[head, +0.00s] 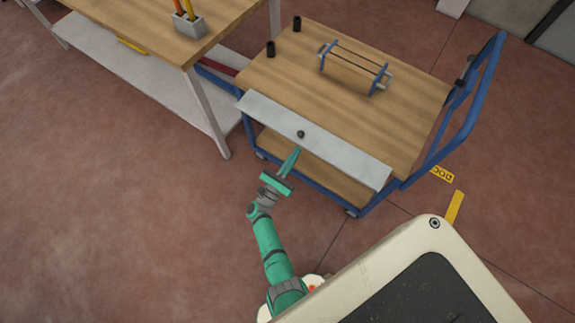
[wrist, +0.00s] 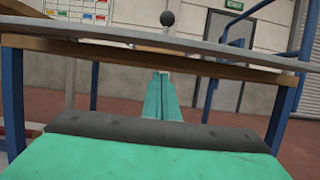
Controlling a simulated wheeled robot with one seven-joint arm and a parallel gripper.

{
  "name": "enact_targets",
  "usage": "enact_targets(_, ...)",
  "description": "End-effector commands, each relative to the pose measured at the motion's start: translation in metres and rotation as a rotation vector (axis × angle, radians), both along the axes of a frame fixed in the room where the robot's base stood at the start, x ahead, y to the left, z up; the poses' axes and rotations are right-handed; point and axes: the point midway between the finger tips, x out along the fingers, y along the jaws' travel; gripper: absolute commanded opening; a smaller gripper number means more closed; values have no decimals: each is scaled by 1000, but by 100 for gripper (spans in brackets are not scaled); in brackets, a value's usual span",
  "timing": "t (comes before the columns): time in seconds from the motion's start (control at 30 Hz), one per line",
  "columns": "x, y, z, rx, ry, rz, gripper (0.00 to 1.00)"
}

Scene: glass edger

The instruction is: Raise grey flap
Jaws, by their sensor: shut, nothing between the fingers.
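The grey flap (head: 340,157) is a long flat panel along the front edge of the wooden-topped cart. A round black knob (head: 301,134) stands on its upper face near the middle. In the wrist view the flap (wrist: 230,57) shows nearly edge-on as a thin grey strip, with the knob (wrist: 167,19) above it. My gripper (head: 295,152) is shut and empty, at the flap's front edge near the knob. In the wrist view its green fingers (wrist: 161,82) point forward, their tips just below the flap. I cannot tell whether they touch it.
The cart top (head: 395,125) bears a blue-ended rack (head: 352,72) and two black cylinders at the back left. The cart's blue handle (head: 480,90) rises at the right. A workbench (head: 140,25) stands at the left. Open floor lies left of my arm.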

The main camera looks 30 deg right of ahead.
Motion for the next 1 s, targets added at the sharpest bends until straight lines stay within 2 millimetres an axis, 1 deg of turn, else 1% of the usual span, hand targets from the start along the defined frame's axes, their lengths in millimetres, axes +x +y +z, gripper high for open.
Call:
enact_targets(0.2,-1,1,24,-1,-3,1,0)
enact_targets(0.4,-1,2,37,-1,-1,0,0)
enact_targets(0.57,-1,2,40,-1,0,0,0)
enact_targets(1.0,-2,1,42,6,1,-3,0)
